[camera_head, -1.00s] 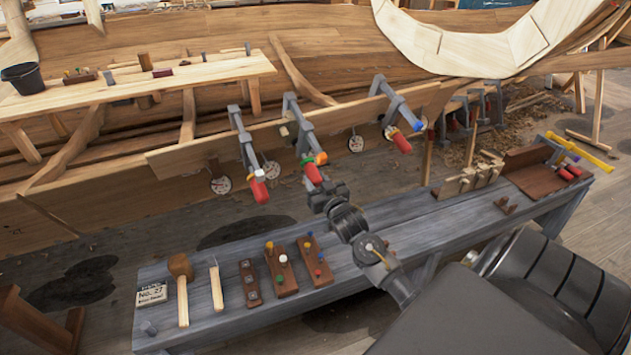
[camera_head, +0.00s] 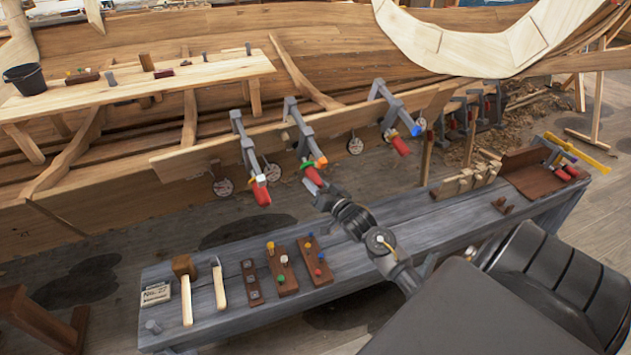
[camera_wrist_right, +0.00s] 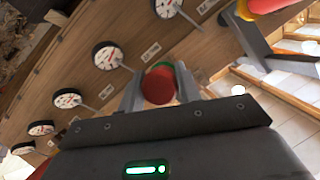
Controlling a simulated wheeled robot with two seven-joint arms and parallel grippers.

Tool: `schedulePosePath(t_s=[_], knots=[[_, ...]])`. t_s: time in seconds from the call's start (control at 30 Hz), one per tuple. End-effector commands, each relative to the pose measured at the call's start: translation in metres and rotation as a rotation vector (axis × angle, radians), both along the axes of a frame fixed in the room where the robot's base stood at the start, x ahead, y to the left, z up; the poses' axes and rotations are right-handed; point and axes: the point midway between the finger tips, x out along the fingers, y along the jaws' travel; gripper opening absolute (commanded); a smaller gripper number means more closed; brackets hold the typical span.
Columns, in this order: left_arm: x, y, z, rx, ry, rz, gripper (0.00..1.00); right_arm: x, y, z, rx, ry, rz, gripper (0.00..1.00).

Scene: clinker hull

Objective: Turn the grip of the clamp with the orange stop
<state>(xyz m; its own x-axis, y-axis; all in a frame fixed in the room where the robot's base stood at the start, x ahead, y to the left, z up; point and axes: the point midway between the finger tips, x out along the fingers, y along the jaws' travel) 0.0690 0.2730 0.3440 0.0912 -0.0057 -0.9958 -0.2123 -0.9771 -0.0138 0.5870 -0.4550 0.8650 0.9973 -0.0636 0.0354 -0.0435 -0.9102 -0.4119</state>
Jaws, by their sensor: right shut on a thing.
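The clamp with the orange stop (camera_head: 321,162) is the middle one of three grey clamps on the hull plank in the head view. Its red grip (camera_head: 313,177) points down toward me, with a green part at its upper end. My right gripper (camera_head: 321,188) is at this grip. In the right wrist view the round red end of the grip (camera_wrist_right: 158,87) sits between the two fingers, which are shut on it, with green showing behind. The gripper hides part of the grip in the head view. My left gripper is not in view.
A left clamp with a red grip (camera_head: 261,192) and a right clamp with a red grip (camera_head: 400,146) flank it. White dials (camera_wrist_right: 107,55) hang along the plank. A grey bench (camera_head: 215,290) below holds a mallet (camera_head: 185,290) and peg boards.

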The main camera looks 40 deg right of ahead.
Motion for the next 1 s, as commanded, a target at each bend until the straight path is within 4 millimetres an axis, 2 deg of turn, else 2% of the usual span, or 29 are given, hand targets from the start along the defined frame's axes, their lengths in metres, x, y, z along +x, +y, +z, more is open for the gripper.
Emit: schedulePosePath(t_s=[0.43, 1.0], knots=[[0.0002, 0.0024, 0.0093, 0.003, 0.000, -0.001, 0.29, 0.0002, -0.0001, 0.0009, 0.225, -0.054, 0.092, 0.11], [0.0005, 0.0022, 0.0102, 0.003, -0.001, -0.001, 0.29, 0.0003, -0.0005, 0.0012, 0.265, -0.065, 0.109, 0.11]])
